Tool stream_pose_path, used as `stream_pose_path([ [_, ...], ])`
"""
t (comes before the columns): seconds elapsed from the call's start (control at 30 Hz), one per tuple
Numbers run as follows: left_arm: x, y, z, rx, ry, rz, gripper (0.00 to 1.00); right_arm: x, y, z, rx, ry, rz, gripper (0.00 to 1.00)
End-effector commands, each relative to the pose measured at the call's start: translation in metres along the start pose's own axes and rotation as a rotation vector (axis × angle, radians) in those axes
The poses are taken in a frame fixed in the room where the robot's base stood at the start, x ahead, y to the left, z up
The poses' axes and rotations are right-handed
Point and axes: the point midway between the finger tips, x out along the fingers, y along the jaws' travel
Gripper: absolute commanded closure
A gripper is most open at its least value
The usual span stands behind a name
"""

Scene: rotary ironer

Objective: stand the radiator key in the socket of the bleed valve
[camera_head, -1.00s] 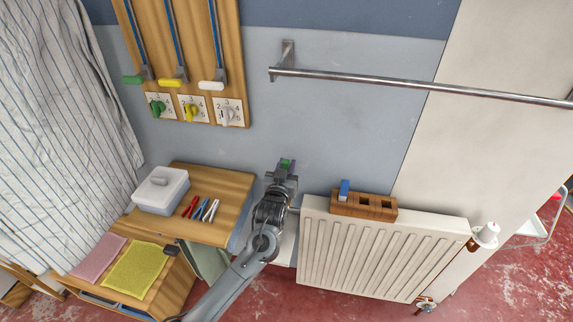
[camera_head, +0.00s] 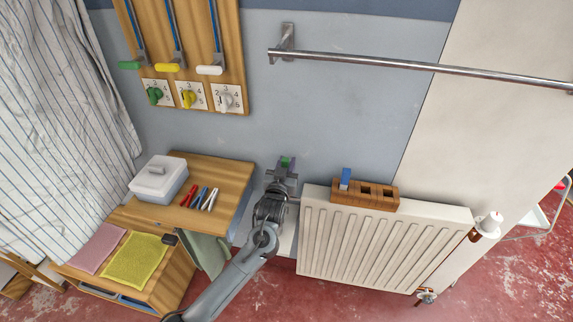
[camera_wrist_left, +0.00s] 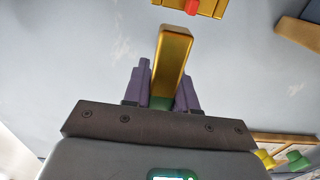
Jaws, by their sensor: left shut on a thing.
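My left gripper (camera_head: 284,166) is in front of the grey wall, just above and left of the radiator (camera_head: 380,245). In the left wrist view its purple fingers (camera_wrist_left: 164,88) are shut on the radiator key (camera_wrist_left: 172,55), a gold bar with a green part low between the fingers. The gold end sticks out beyond the fingertips. In the head view only a bit of green (camera_head: 285,161) shows at the fingers. A gold fitting with a red part (camera_wrist_left: 190,8) is at the top of the wrist view; I cannot tell whether it is the bleed valve. My right gripper is not in view.
A wooden holder (camera_head: 377,199) on the radiator has a blue piece (camera_head: 345,178) in its left hole. A rail (camera_head: 420,66) crosses the wall above. A wooden table (camera_head: 215,175) with a lidded box (camera_head: 158,179) and tools (camera_head: 200,197) stands left. The wall between is clear.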

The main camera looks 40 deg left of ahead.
Motion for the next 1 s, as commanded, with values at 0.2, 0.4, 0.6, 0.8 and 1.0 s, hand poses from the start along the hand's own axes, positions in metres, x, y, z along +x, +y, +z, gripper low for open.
stream_pose_path([
  [0.2, 0.0, 0.0001, -0.0006, 0.0, 0.001, 0.0, 1.0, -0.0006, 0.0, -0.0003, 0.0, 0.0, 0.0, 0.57],
  [0.4, 0.0001, 0.0002, -0.0014, 0.0, 0.001, 0.0, 1.0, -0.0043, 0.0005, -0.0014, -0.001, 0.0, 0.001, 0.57],
  [0.6, 0.0001, 0.0002, -0.0004, 0.0, 0.0, 0.0, 1.0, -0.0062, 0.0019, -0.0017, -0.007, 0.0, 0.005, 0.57],
  [0.8, 0.0001, 0.0002, -0.0001, 0.0, 0.0, 0.0, 1.0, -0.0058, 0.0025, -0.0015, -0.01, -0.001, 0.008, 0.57],
  [1.0, 0.0001, 0.0001, -0.0003, 0.0, 0.001, 0.0, 1.0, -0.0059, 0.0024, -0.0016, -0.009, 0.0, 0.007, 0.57],
])
